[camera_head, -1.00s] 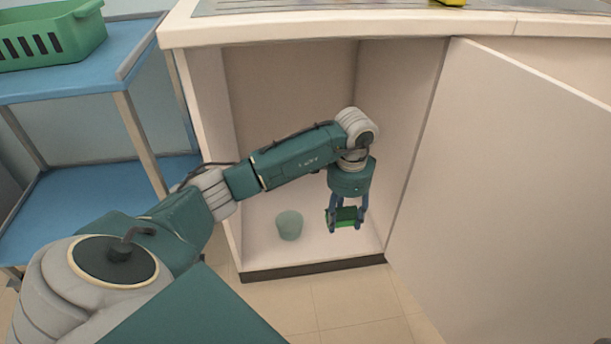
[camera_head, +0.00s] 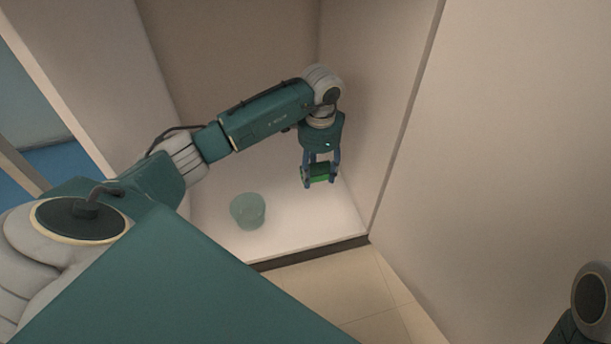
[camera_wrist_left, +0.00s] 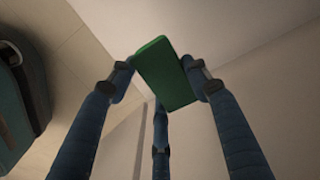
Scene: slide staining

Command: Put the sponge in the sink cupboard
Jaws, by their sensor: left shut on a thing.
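The green sponge (camera_head: 318,174) is held between the fingers of my left gripper (camera_head: 320,180), inside the open sink cupboard. In the left wrist view the sponge (camera_wrist_left: 167,74) sits between the fingertips of the gripper (camera_wrist_left: 165,80), which is shut on it. The sponge hangs above the pale cupboard floor (camera_head: 290,225); how high above is hard to tell. The cupboard door (camera_head: 490,150) stands open at the right. My right gripper is not in view; only a piece of my right arm shows at the bottom right corner.
The cupboard's right wall (camera_head: 375,110) is close to the right of my gripper. The floor between cup and right wall is clear. A blue shelf (camera_head: 58,172) shows at the left.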

